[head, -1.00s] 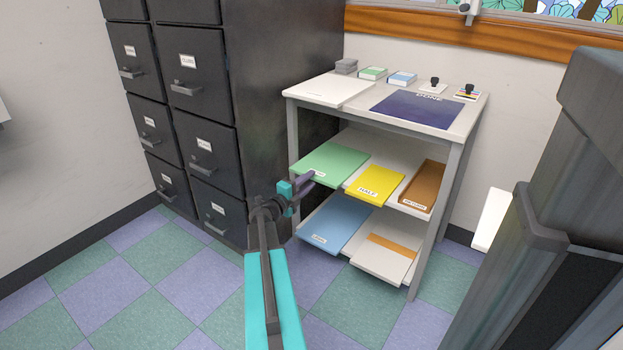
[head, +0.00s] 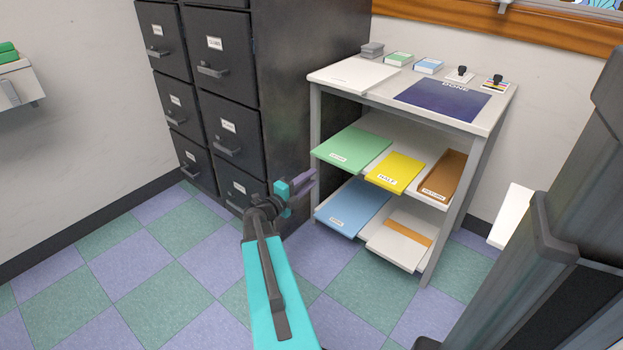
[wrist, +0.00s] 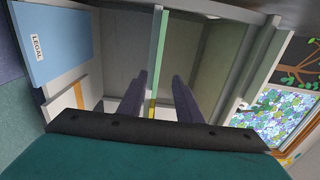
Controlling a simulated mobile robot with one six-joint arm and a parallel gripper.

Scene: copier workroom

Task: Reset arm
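My gripper (head: 307,182) is at the end of my teal and dark grey arm, in front of the left side of the shelf unit (head: 450,115). Its two purple fingers are apart, with nothing held between them. In the wrist view my gripper (wrist: 157,82) also shows spread fingers, with the edge of a green tray seen beyond the gap. In the head view the fingers are below and left of the green tray (head: 352,147) and appear clear of it.
The shelf unit holds yellow (head: 396,172) and brown (head: 440,174) trays, with a blue tray (head: 353,207) below. A dark filing cabinet (head: 310,85) stands left of it. A blue "DONE" mat (head: 443,98) lies on top. The tiled floor (head: 130,270) at left is clear.

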